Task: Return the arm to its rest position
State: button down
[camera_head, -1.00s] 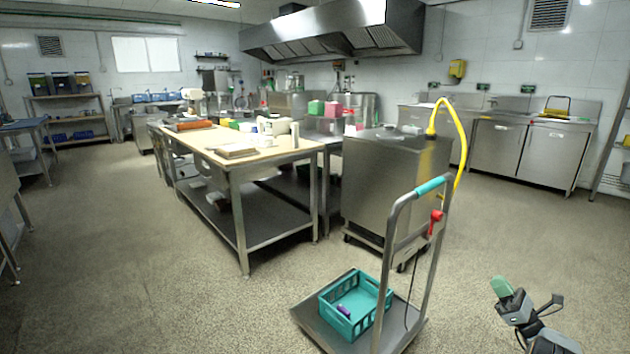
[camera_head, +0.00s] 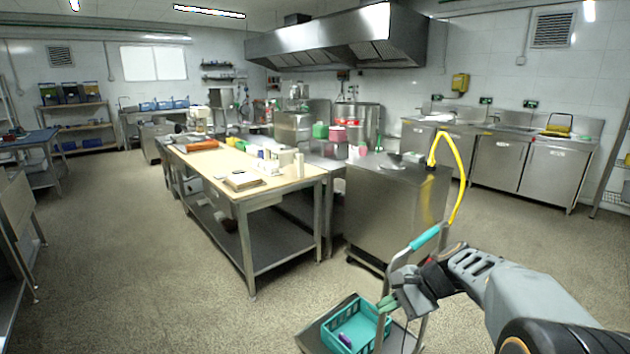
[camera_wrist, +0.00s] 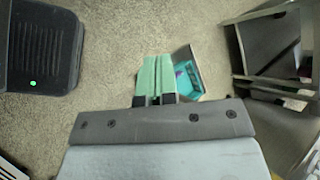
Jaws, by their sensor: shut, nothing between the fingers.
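My gripper (camera_head: 388,303) is at the lower right of the head view, in front of the trolley's upright handle frame. In the wrist view its two green fingers (camera_wrist: 155,76) lie side by side, shut with nothing between them. My arm reaches in from the lower right corner and hides part of the trolley. Beyond the fingers, the wrist view shows part of a teal crate (camera_wrist: 187,78) on the trolley. In the head view the teal crate (camera_head: 362,328) holds a small purple item (camera_head: 345,340).
The trolley's handle (camera_head: 425,237) stands close to my arm. A steel cabinet (camera_head: 392,215) with a yellow hose (camera_head: 459,190) is behind it. A long worktable (camera_head: 270,190) with items on it is to the left. The floor at left (camera_head: 130,260) is clear.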

jog(key=s+r+n+t+h+p, duration=0.1)
jog(key=s+r+n+h+p, duration=0.3)
jog(key=s+n, duration=0.2)
jog(key=s+r+n+h+p, duration=0.4)
jog(key=s+n+p, duration=0.1)
jog(key=s, duration=0.3)
jog(key=shift+s+d+r+n+t+h, duration=0.35)
jog(key=shift+s+n+t+h, duration=0.05)
